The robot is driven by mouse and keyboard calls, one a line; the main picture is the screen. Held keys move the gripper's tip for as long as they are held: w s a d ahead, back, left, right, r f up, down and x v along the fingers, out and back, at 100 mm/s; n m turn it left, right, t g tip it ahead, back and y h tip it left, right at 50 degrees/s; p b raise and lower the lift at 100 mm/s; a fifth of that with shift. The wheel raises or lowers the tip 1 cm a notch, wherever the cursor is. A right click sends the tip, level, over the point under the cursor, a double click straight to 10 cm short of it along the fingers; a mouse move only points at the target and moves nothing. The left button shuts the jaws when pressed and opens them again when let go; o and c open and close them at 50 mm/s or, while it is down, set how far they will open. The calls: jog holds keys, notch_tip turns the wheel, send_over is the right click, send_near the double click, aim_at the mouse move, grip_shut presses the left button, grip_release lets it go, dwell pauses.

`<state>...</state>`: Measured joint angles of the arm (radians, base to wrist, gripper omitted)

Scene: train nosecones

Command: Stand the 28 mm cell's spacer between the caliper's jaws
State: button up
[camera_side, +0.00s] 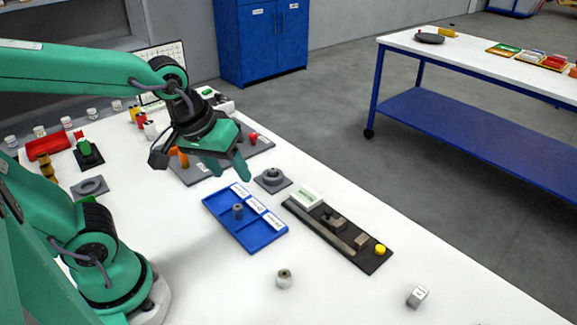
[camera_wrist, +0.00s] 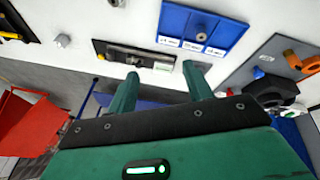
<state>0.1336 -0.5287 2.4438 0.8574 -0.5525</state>
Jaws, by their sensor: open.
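A blue tray (camera_side: 221,223) with three labelled cells lies on the white table; its labels are too small to read. A grey spacer (camera_side: 238,211) stands upright, seemingly in the middle cell, and also shows in the wrist view (camera_wrist: 201,36). A second short spacer (camera_side: 284,278) stands on the open table. The caliper (camera_side: 333,233) lies on a dark base right of the tray, with a jaw block (camera_side: 361,241) near its front end; I see no spacer there. My gripper (camera_side: 228,170) is open and empty, above and behind the tray; its fingers (camera_wrist: 161,70) also show in the wrist view.
A white box (camera_side: 306,197) and a yellow knob (camera_side: 380,249) sit at the caliper base's two ends. A grey round fixture (camera_side: 272,179) stands behind the tray. The table's front is mostly clear.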

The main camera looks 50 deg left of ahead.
jog(key=w+d+f+n+g, duration=0.2)
jog(key=w+d+f+n, duration=0.1)
jog(key=d+f+n, duration=0.35)
jog(key=n+g, duration=0.2)
jog(key=n, duration=0.6)
send_over(284, 273)
jog(key=shift+y, duration=0.3)
jog(key=f, duration=0.7)
jog(key=shift+d+f, duration=0.1)
jog(key=shift+d, duration=0.25)
jog(key=shift+f, duration=1.3)
jog(key=shift+a+f, duration=0.2)
jog(key=shift+f, duration=0.6)
jog(key=shift+a+f, duration=0.2)
jog(key=shift+f, duration=1.6)
